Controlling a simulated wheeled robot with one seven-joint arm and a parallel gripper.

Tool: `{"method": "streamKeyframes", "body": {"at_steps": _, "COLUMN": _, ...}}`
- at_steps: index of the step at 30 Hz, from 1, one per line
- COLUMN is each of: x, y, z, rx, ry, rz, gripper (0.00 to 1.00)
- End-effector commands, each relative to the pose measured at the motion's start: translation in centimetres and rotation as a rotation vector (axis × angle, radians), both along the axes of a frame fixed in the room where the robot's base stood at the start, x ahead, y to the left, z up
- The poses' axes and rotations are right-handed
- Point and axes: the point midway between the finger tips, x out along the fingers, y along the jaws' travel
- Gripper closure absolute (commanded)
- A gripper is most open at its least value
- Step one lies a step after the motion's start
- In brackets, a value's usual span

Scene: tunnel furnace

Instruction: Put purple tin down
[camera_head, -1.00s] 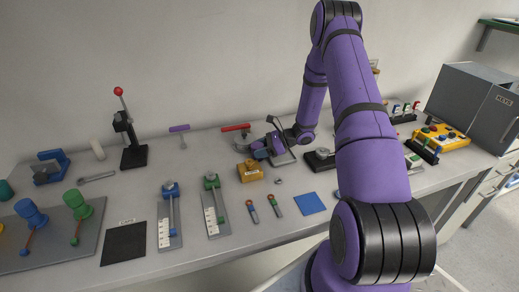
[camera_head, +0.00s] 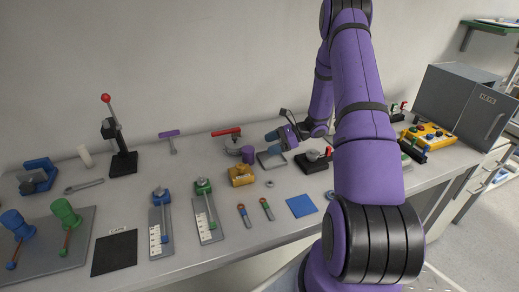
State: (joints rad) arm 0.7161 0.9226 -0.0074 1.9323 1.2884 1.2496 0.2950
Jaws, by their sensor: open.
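The purple tin (camera_head: 248,154) stands upright on the grey bench top, just behind the yellow block and beside the base of the red-handled tool. My gripper (camera_head: 271,137) is open, to the right of the tin and a little higher in the picture, apart from it. It is small in the picture, and my own arm links reach over the bench from the right.
The yellow block (camera_head: 241,176) is in front of the tin, and the red-handled tool (camera_head: 227,133) is at its left. A shallow grey tray (camera_head: 272,160) lies to its right. A blue square (camera_head: 301,206) lies nearer the front edge.

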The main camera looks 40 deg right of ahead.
Motion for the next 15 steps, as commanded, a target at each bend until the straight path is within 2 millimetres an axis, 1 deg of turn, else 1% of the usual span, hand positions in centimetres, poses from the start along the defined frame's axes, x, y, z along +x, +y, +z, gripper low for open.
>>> {"method": "streamKeyframes", "body": {"at_steps": 1, "x": -0.4, "y": -0.7, "z": 0.3, "rx": -0.002, "ry": -0.001, "rz": -0.002, "gripper": 0.23}}
{"method": "streamKeyframes", "body": {"at_steps": 3, "x": -0.8, "y": -1.4, "z": 0.6, "rx": 0.0, "ry": -0.001, "rz": -0.002, "gripper": 0.23}}
{"method": "streamKeyframes", "body": {"at_steps": 8, "x": -1.3, "y": -2.2, "z": 1.1, "rx": -0.002, "ry": -0.002, "rz": 0.002, "gripper": 0.23}}
{"method": "streamKeyframes", "body": {"at_steps": 11, "x": -1.3, "y": -1.7, "z": 2.3, "rx": -0.022, "ry": -0.012, "rz": 0.029, "gripper": 0.23}}
{"method": "streamKeyframes", "body": {"at_steps": 14, "x": -1.2, "y": -0.3, "z": 4.7, "rx": -0.073, "ry": -0.035, "rz": 0.097, "gripper": 0.23}}
{"method": "streamKeyframes", "body": {"at_steps": 15, "x": -1.1, "y": 0.6, "z": 6.0, "rx": -0.101, "ry": -0.048, "rz": 0.134, "gripper": 0.23}}
